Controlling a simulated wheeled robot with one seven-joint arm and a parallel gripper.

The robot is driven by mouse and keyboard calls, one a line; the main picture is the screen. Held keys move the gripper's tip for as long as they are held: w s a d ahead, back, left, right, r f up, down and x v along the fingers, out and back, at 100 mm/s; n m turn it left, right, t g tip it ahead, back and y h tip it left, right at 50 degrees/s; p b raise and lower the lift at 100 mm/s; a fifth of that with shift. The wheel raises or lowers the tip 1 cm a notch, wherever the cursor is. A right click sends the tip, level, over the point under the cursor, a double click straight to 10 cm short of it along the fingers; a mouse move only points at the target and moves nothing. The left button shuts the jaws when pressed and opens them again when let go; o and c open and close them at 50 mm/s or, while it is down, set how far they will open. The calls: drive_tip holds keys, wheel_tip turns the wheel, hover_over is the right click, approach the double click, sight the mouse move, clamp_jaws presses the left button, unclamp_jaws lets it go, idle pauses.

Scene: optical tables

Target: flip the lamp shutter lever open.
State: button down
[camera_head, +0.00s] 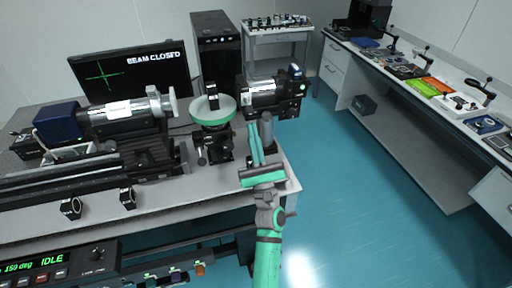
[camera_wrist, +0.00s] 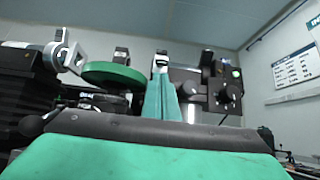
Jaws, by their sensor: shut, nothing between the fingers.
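A dark and silver lamp-like housing (camera_head: 270,90) stands at the right end of the optical table. In the wrist view its black body (camera_wrist: 226,92) shows a knob and a small green light. I cannot clearly pick out the shutter lever. My gripper (camera_head: 254,128) is shut and empty, its green fingers pointing up and away just below and in front of the housing. In the wrist view the fingers (camera_wrist: 161,80) stand just left of the housing and hide part of what is behind. Touching or apart, I cannot tell.
A round green-rimmed stage (camera_head: 213,110) is left of my gripper. Further left is a silver tube with a blue box (camera_head: 57,122). The monitor (camera_head: 131,73) reads "BEAM CLOSED". A side bench (camera_head: 400,112) stands at right; blue floor between is clear.

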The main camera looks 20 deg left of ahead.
sight(249, 110)
drive_tip(key=shift+x, duration=1.3)
